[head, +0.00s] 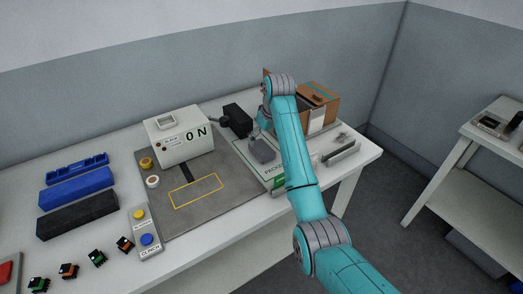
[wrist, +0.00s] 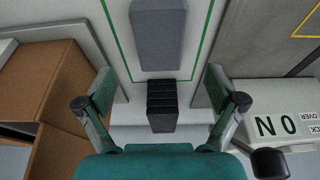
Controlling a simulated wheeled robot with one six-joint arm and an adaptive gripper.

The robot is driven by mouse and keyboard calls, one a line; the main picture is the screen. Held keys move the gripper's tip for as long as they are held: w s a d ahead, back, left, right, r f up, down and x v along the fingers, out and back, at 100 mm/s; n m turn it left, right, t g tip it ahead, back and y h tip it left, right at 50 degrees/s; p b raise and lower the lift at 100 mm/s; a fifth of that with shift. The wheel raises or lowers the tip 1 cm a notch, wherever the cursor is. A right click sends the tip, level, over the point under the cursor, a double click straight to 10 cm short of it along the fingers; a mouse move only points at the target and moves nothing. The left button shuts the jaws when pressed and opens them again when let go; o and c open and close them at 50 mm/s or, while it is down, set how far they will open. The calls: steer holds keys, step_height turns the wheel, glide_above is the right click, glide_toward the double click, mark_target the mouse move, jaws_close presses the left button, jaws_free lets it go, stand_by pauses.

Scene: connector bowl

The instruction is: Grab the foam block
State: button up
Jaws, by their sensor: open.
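A plain grey block (wrist: 158,34), which looks like the foam block, lies inside a green outline at the top of the wrist view. In the head view the grey block (head: 262,150) lies on the table just left of my arm. My gripper (wrist: 159,88) is open and empty, with its two fingers wide apart. The grey block is ahead of the fingertips and lined up roughly with the gap between them. No contact shows. In the head view the fingers are small and mostly hidden by my arm.
A black ribbed block (wrist: 162,105) stands behind the grey one. A white ON box (head: 179,136) stands to the left. A brown cardboard box (head: 318,99) stands to the right, partly behind my arm. Several connectors and blue holders lie at the far left.

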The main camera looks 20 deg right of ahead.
mark_target(262, 148)
steer(key=shift+x, duration=3.05)
steer(key=shift+s, duration=0.2)
steer(key=c, duration=1)
